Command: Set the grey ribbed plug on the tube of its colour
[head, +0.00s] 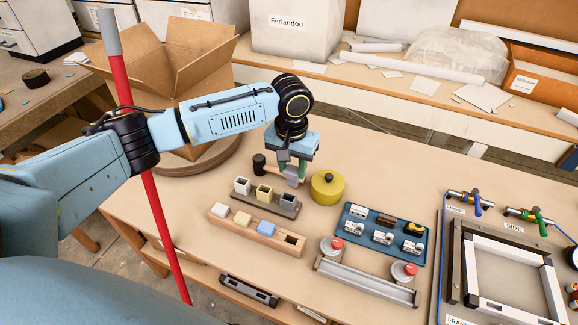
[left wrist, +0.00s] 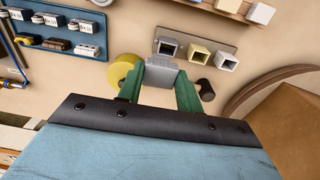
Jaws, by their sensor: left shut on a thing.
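My left gripper (head: 293,170) is shut on the grey ribbed plug (head: 292,180). In the left wrist view the plug (left wrist: 163,76) sits between the two green fingers (left wrist: 161,88). Three square open tubes stand in a row on a grey base (head: 266,205): a white tube (head: 242,185), a yellow tube (head: 264,192) and a grey tube (head: 288,199). The grey tube (left wrist: 168,47) is open and empty at the row's end. The plug is close behind it in the head view, apart from it; its height above is hard to tell. My right gripper is not in view.
A wooden rack (head: 256,234) in front holds white, yellow and blue plugs, with one empty hole. A yellow round pot (head: 328,188) stands just right of the plug, and a dark-headed mallet (head: 259,164) lies behind. A blue tray (head: 383,236) is further right.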

